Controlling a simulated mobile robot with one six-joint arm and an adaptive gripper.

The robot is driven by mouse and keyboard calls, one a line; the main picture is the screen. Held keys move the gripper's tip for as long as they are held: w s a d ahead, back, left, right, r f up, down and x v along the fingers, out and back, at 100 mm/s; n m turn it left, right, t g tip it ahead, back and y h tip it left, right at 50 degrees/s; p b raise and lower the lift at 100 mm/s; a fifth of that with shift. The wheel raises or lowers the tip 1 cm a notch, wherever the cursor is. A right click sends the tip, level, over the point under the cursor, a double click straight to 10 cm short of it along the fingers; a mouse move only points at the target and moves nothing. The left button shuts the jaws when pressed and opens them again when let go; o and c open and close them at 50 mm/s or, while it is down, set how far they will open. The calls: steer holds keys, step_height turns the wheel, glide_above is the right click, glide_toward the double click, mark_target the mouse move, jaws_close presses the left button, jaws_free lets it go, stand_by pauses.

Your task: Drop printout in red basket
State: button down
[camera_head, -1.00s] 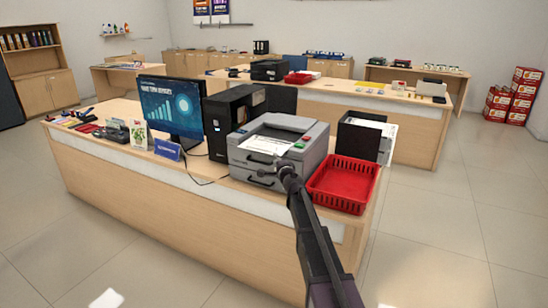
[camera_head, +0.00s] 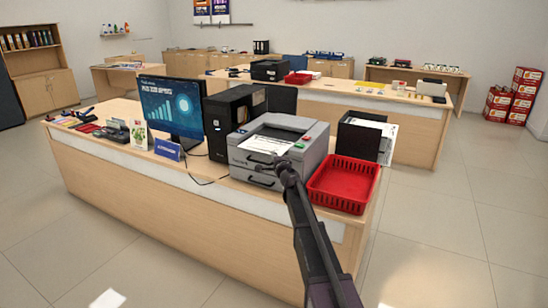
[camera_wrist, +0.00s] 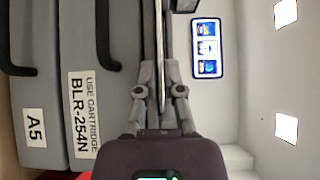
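The printout (camera_head: 264,145) is a white sheet with print on it, at the top of the grey printer (camera_head: 270,165). My gripper (camera_head: 280,161) is at the printer's front edge, at the near end of the sheet. In the wrist view, my gripper's fingers (camera_wrist: 160,35) are close together, with the thin pale edge of the printout (camera_wrist: 160,60) between them. They look shut on it. The red basket (camera_head: 342,185) is an open slatted tray right of the printer, and it looks empty. My arm covers part of the printer's front.
A black tray with papers (camera_head: 364,137) stands behind the basket. A black computer tower (camera_head: 232,122) and a monitor (camera_head: 171,105) stand left of the printer. The counter (camera_head: 190,222) ends just right of the basket.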

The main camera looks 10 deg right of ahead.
steer(key=shift+r, duration=0.1)
stand_by(0.3)
step_height(320, 180, up, 2)
steer(key=p, duration=0.2)
steer(key=shift+r+p, duration=0.15)
steer(key=shift+p, duration=0.15)
steer(key=s+d+r+p, duration=0.1)
steer(key=s+r+p, duration=0.1)
steer(key=s, duration=0.5)
steer(key=s+d+r+p, duration=0.1)
steer(key=s+r+p, duration=0.2)
steer(key=s, duration=0.4)
stand_by(0.4)
steer(key=shift+w+d, duration=0.1)
step_height(320, 180, up, 7)
steer(key=p, duration=0.6)
steer(key=shift+f+p, duration=0.15)
steer(key=shift+p, duration=0.15)
stand_by(0.4)
